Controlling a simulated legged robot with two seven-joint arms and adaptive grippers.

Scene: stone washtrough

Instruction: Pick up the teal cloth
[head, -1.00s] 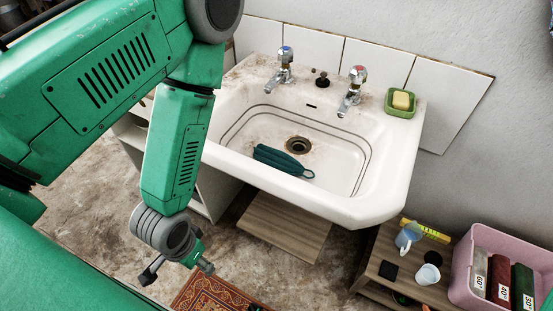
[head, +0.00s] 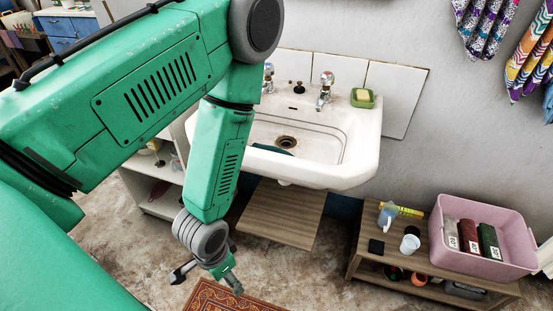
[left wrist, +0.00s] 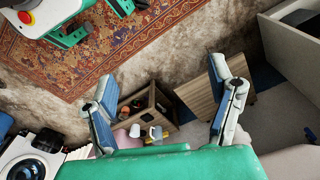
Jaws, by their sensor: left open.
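The teal cloth (head: 272,149) lies in the basin of the white washbasin (head: 349,176), near its front. In the head view my left arm hides part of the cloth, and only a dark teal strip shows. My left gripper (head: 209,280) is open and empty. It hangs low in front of the basin, well below and apart from the cloth. In the left wrist view its two fingers are spread wide (left wrist: 160,82) with nothing between them. The cloth cannot be made out in that view. My right gripper is not in view.
A wooden step or board (head: 280,215) sits below the basin. A low wooden shelf (head: 352,262) at right bears cups and a pink bin (head: 480,262) of rolled cloths. A green soap dish (head: 363,98) is on the basin's rim. A patterned rug (head: 225,300) lies on the floor.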

